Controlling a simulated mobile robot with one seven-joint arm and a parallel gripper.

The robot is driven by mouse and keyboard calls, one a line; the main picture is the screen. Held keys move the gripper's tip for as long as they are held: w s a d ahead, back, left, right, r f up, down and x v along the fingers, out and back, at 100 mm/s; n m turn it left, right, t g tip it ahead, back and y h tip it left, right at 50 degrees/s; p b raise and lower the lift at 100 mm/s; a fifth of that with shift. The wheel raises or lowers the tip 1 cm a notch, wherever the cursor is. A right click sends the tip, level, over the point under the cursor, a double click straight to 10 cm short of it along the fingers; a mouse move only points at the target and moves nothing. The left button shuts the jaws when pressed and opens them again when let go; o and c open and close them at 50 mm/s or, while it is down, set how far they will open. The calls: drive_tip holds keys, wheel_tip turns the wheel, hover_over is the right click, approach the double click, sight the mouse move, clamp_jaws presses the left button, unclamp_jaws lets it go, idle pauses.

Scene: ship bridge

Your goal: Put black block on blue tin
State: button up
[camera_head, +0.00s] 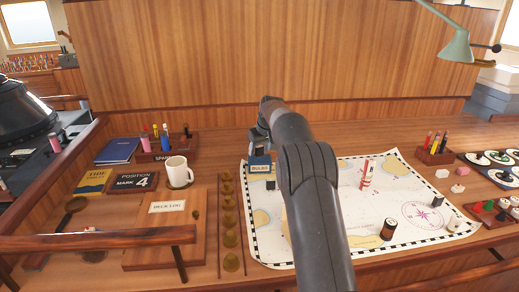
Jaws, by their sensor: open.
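The blue tin (260,169), labelled BULBS, stands at the left back edge of the chart. My gripper (259,148) is just above and behind it, jaws open, partly hidden by my own arm. I cannot tell for certain which is the black block. Whether anything lies on the tin's top between the jaws is too small to tell.
The white chart (405,195) carries a red-striped piece (367,173) and a dark can (388,229). A white mug (178,170), books and a row of brass knobs (229,222) stand to the left. A pencil holder (435,148) and trays are at right.

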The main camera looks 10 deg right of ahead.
drive_tip(key=shift+r, duration=0.1)
drive_tip(key=v, duration=1.1)
drive_tip(key=s+r+m, duration=0.1)
drive_tip(key=s+r, duration=0.7)
drive_tip(key=s, duration=0.5)
drive_tip(key=s+f+m+t+h, duration=0.1)
drive_tip(key=s+m, duration=0.1)
drive_tip(key=s, duration=2.4)
drive_tip(key=s+f+m, duration=0.1)
drive_tip(key=s+f, duration=0.8)
drive_tip(key=s, duration=0.4)
drive_tip(key=shift+s+d+f+t+h, duration=0.2)
drive_tip(key=shift+s+t+h, duration=0.1)
drive_tip(key=shift+s+h, duration=0.1)
